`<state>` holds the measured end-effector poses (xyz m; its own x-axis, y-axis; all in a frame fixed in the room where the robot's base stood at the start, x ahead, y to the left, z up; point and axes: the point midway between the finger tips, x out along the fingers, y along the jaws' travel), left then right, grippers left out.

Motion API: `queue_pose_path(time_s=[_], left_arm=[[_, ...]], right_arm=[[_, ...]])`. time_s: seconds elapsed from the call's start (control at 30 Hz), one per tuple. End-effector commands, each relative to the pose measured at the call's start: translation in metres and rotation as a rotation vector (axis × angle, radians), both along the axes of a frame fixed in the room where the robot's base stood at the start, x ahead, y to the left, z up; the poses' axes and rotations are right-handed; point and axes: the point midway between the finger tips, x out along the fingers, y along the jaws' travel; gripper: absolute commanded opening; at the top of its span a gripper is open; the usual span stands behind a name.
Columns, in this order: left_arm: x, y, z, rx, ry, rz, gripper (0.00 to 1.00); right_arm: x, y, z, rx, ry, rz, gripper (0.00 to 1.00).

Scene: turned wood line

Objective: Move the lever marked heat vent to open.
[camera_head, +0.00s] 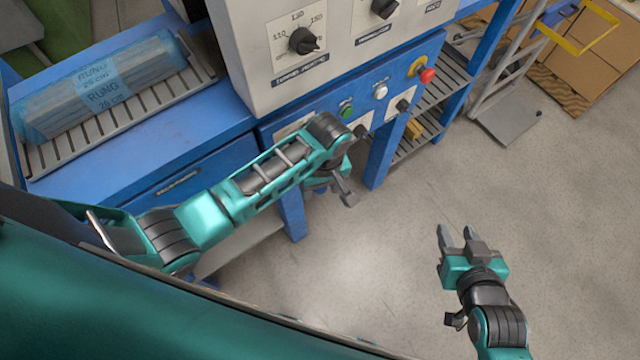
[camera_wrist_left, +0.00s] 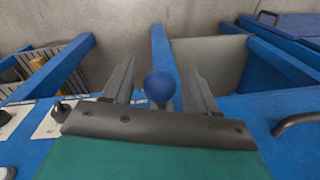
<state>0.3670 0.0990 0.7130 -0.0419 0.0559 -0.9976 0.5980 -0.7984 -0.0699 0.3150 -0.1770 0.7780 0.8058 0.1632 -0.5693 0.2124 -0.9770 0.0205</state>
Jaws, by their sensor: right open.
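In the left wrist view a round blue knob (camera_wrist_left: 160,87), apparently a lever's end, sits between the two grey fingers of my left gripper (camera_wrist_left: 161,68). There is a gap on each side, so the fingers are open and apart from it. No heat vent marking is readable. In the head view my left gripper (camera_head: 345,192) is in front of the blue machine's front panel, and my arm hides the lever there. My right gripper (camera_head: 454,232) is open and empty over bare floor at the lower right.
The front panel carries a green button (camera_head: 346,111), a white button (camera_head: 380,91), a red stop button (camera_head: 427,75) and black knobs. A wrapped bundle (camera_head: 100,85) lies on the slatted rack at left. A hand truck (camera_head: 505,100) stands at upper right. The floor (camera_head: 390,270) is clear.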

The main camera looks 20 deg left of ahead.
Motion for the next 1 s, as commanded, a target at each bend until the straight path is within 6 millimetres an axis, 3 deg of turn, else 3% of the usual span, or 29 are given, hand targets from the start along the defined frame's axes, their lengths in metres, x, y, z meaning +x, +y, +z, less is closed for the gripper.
queue_pose_path(time_s=[0.6,1.0], left_arm=[[0.0,0.0001,0.0003,0.0,0.0,0.0,0.0],[0.0033,-0.0005,-0.0018,0.01,-0.008,0.0,0.0]], right_arm=[[-0.0001,0.0,0.0,0.0,0.0,0.0,0.43],[0.0,0.0,-0.0024,0.0,0.0,0.0,0.43]])
